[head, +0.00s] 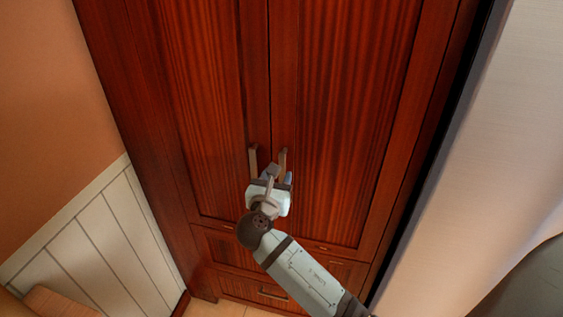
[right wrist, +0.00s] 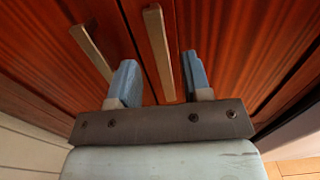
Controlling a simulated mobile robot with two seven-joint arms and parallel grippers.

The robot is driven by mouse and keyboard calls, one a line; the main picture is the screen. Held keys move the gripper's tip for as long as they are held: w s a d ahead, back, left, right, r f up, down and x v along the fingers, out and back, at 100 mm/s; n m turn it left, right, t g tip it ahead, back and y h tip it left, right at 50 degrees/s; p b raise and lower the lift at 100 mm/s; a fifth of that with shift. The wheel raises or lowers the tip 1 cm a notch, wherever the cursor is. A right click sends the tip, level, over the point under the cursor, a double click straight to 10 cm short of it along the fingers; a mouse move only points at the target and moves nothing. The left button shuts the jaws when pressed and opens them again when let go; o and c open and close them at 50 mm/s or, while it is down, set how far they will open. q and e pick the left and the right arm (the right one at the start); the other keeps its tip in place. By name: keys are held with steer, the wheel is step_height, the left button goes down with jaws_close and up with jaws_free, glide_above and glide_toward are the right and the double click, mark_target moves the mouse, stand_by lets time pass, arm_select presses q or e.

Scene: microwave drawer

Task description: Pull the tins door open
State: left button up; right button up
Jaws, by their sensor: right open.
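A tall dark red wooden cabinet has two closed doors, a left door (head: 205,95) and a right door (head: 345,100), meeting at a central seam. Which one is the tins door cannot be told. Each door has a vertical bar handle near the seam, a left handle (head: 253,158) and a right handle (head: 283,160). My right gripper (head: 279,178) is open at the handles' height. In the right wrist view its two blue fingers (right wrist: 160,82) stand either side of the right handle (right wrist: 158,50), with visible gaps. The left handle (right wrist: 91,52) lies outside the fingers. My left gripper is out of view.
Closed drawers sit below the doors, the lowest with a horizontal handle (head: 272,295). White panelling (head: 95,240) and an orange wall stand at left. A pale surface (head: 500,130) rises close at the cabinet's right side.

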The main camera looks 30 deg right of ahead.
mark_target(282, 166)
steer(key=x, duration=0.5)
steer(key=shift+w+d+p, duration=0.2)
steer(key=shift+p, duration=0.1)
jaws_close()
